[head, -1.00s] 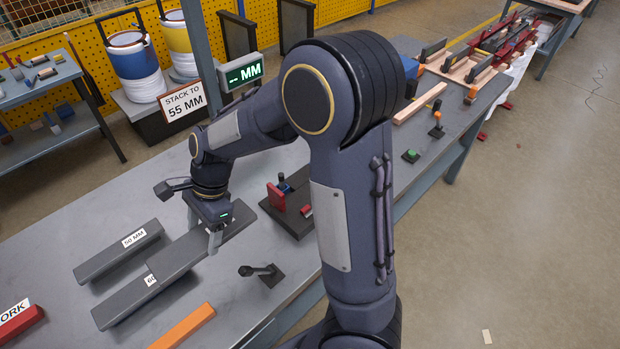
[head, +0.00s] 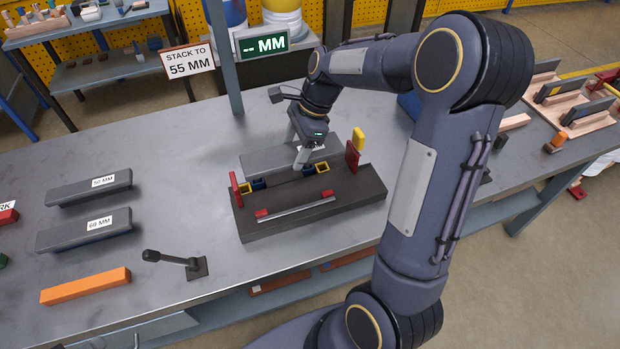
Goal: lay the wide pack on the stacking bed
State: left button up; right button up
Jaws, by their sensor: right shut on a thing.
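My right gripper (head: 299,147) is shut on a long grey pack, taken as the wide pack (head: 260,163), with its white label mostly hidden by the fingers. The pack lies level at the back edge of the stacking bed (head: 342,201), behind the bed's blue and yellow parts. I cannot tell whether it touches the bed or hangs just above it. The bed is a dark block with a red upright at each end and a silver bar with red ends at the front. My left gripper is not in view.
Two grey packs, one marked 60 MM (head: 70,236) and one behind it (head: 75,191), lie at the left. An orange bar (head: 85,286) and a black lever (head: 180,260) are near the front. A sign reads "STACK TO 55 MM" (head: 188,63); the display (head: 263,42) shows dashes.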

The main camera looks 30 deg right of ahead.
aim_at(292, 184)
jog(key=shift+f, duration=4.8)
jog(key=shift+f, duration=0.1)
jog(key=shift+f, duration=0.1)
jog(key=o, duration=1.5)
jog(key=v, duration=1.2)
jog(key=shift+a, duration=0.1)
jog(key=s+a+r+n+t, duration=0.1)
jog(key=s+a+n, duration=0.3)
jog(key=s+n, duration=0.2)
jog(key=s+a+r+n+t, duration=0.2)
jog(key=s+a+n, duration=0.1)
jog(key=s+n, duration=0.3)
jog(key=s+a+r+n+t, duration=0.1)
jog(key=s+a+n, duration=0.3)
jog(key=s+n, duration=0.3)
jog(key=shift+s+a+r+h, duration=0.15)
jog(key=shift+s+r, duration=0.05)
jog(key=shift+s, duration=0.3)
jog(key=shift+s+a+r+h, duration=0.15)
jog(key=shift+s+a, duration=0.05)
jog(key=shift+s, duration=0.3)
